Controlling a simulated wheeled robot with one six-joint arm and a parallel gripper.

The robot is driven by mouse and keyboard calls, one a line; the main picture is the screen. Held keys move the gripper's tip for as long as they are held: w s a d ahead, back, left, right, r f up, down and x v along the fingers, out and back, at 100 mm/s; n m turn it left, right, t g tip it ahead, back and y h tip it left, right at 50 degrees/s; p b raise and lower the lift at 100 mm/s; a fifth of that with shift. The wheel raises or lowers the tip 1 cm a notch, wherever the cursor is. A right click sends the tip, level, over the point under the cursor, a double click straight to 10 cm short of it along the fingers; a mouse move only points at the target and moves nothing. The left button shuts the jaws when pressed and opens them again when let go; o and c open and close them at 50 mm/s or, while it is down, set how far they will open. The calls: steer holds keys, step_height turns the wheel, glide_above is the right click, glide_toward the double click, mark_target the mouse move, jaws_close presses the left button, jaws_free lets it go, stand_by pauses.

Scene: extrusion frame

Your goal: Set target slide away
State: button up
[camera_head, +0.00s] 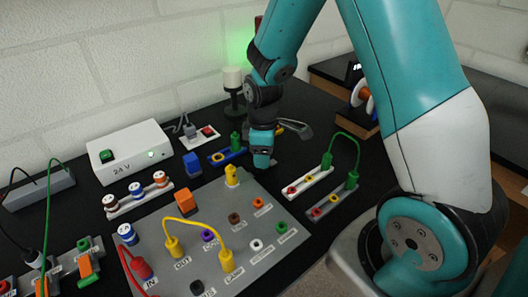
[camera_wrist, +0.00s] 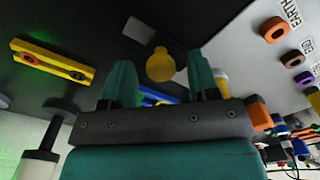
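I cannot tell for certain which thing is the target slide. My gripper (camera_head: 262,160) points down over the black table, just behind the grey socket panel (camera_head: 195,208). In the wrist view its two teal fingers (camera_wrist: 162,82) are apart, with nothing clamped between them. A round yellow piece (camera_wrist: 160,66) appears between the fingertips, and I cannot tell its height. A yellow two-socket strip (camera_wrist: 52,62) lies to the left in the wrist view. A blue strip (camera_head: 228,155) with a green plug lies beside my gripper; part of a blue strip shows behind the fingers.
White (camera_head: 304,185) and grey (camera_head: 331,203) strips joined by a green cable stand to the right. A yellow cable (camera_head: 198,221) arches over the panel. The 24 V box (camera_head: 132,152) and a green-glowing lamp (camera_head: 233,80) are at the back.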

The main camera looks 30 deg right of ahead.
step_height(320, 180, up, 17)
steer(key=shift+r+b, duration=0.2)
steer(key=shift+b, duration=0.1)
stand_by(0.4)
stand_by(0.3)
